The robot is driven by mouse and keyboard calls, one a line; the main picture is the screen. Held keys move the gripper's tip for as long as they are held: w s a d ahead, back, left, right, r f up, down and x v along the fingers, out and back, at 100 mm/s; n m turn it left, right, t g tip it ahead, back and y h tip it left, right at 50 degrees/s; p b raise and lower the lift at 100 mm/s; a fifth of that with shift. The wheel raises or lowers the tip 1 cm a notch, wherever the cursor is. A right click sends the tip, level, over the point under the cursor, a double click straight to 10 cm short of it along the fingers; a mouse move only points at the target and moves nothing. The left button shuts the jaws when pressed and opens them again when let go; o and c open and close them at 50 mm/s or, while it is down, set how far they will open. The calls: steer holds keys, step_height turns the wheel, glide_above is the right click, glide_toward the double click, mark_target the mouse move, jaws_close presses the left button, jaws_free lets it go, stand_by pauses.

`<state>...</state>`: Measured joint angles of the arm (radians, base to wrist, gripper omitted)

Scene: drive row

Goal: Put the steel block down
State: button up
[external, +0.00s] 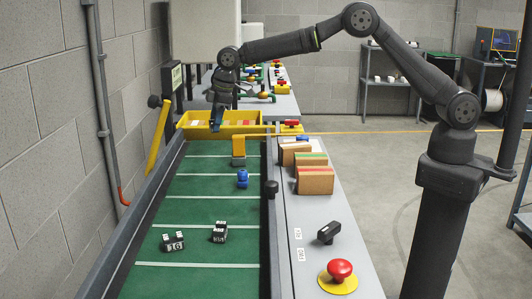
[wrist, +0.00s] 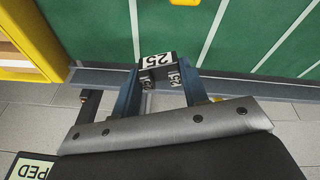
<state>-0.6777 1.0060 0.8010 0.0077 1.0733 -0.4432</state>
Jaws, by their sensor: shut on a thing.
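My gripper (external: 216,122) is held up at the far left end of the green belt, near the yellow tray (external: 197,131). In the wrist view its blue fingers (wrist: 160,88) are shut on a dark block (wrist: 158,70) with a white top marked 25, which I take to be the steel block. The block is above the belt's grey side rail, apart from the belt as far as I can tell. In the external view the fingers hide most or all of it.
Two black-and-white blocks (external: 173,241) (external: 219,232) and a blue part (external: 242,179) are on the green belt (external: 200,208). Cartons (external: 314,181), a black knob (external: 328,232) and a red button (external: 340,269) line the right ledge.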

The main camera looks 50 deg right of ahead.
steer(key=s+a+n+g+y, duration=0.15)
steer(key=s+a+n, duration=0.35)
steer(key=s+a, duration=1.2)
glide_toward(183, 219)
steer(key=shift+w+a+f+g+h, duration=0.15)
steer(key=shift+w+a+f, duration=0.1)
steer(key=shift+a, duration=0.15)
steer(key=shift+w+a+f+g+h, duration=0.15)
steer(key=shift+a+f, duration=0.1)
steer(key=shift+a, duration=0.15)
steer(key=shift+s+a+f, duration=0.2)
steer(key=shift+a, duration=0.1)
steer(key=shift+f, duration=2)
steer(key=shift+f, duration=0.1)
steer(key=o, duration=1.1)
steer(key=shift+o, duration=0.2)
steer(key=v, duration=1.2)
